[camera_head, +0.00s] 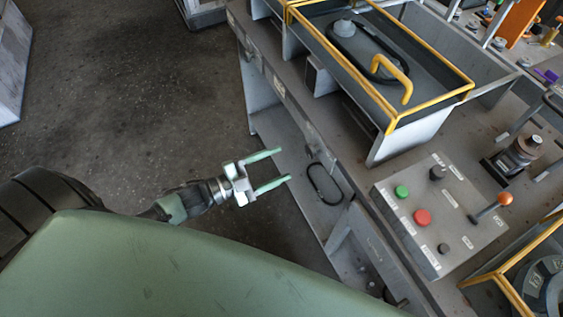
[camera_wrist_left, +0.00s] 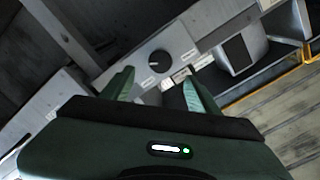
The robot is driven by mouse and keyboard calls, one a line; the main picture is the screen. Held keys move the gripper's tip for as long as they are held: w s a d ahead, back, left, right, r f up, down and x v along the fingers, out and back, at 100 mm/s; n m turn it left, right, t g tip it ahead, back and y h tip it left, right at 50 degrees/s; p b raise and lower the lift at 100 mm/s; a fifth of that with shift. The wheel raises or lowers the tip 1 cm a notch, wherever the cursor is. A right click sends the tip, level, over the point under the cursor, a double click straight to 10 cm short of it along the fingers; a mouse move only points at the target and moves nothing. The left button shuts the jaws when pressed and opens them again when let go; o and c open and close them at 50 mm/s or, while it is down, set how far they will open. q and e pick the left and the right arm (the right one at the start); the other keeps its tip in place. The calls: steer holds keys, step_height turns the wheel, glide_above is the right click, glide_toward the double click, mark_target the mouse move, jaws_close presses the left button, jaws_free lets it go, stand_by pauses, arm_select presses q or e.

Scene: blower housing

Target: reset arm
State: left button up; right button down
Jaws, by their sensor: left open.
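My left gripper (camera_head: 285,166) reaches in from the left in the head view. Its two green fingers are spread apart with nothing between them. It hangs beside the front of the grey workbench (camera_head: 292,112), near a black oval handle (camera_head: 325,184) on the bench's lower front. In the left wrist view the gripper's two fingers (camera_wrist_left: 158,88) also stand apart and empty. Beyond them a grey panel with a black round knob (camera_wrist_left: 154,63) shows. My right gripper is not in view.
A control panel (camera_head: 450,208) with a green button (camera_head: 402,191), a red button (camera_head: 422,217) and an orange-topped lever (camera_head: 504,199) sits on the bench. A yellow-railed housing (camera_head: 330,52) stands behind it. Open concrete floor (camera_head: 130,90) lies to the left.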

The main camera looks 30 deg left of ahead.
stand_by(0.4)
arm_select(q)
steer(key=s+a+f+n+g+y, duration=0.1)
steer(key=a+f+n+y, duration=0.2)
steer(key=f, duration=0.5)
steer(key=a+f+n+y, duration=0.2)
steer(key=a+f+y, duration=0.1)
steer(key=f, duration=0.4)
steer(key=s+a+f+n+g+y, duration=0.1)
steer(key=s+f+n+g+y, duration=0.15)
steer(key=s+f, duration=0.4)
steer(key=s+a+f+n+g+y, duration=0.1)
steer(key=s+a+f+n+g, duration=0.2)
steer(key=f, duration=0.6)
steer(key=s+d+f+n+g, duration=0.1)
steer(key=s+f, duration=0.3)
steer(key=s, duration=0.4)
steer(key=s+d+f+n+g+y, duration=0.1)
steer(key=s+d+f+g, duration=0.2)
steer(key=s, duration=0.5)
steer(key=s+d+f+n+g, duration=0.1)
steer(key=s+d+f+g, duration=0.1)
steer(key=s+f, duration=0.3)
steer(key=s+d, duration=0.1)
steer(key=s, duration=0.3)
steer(key=shift+d+f+n+g, duration=0.15)
steer(key=shift+f+n+g, duration=0.2)
steer(key=shift+f, duration=0.05)
steer(key=shift+y, duration=0.25)
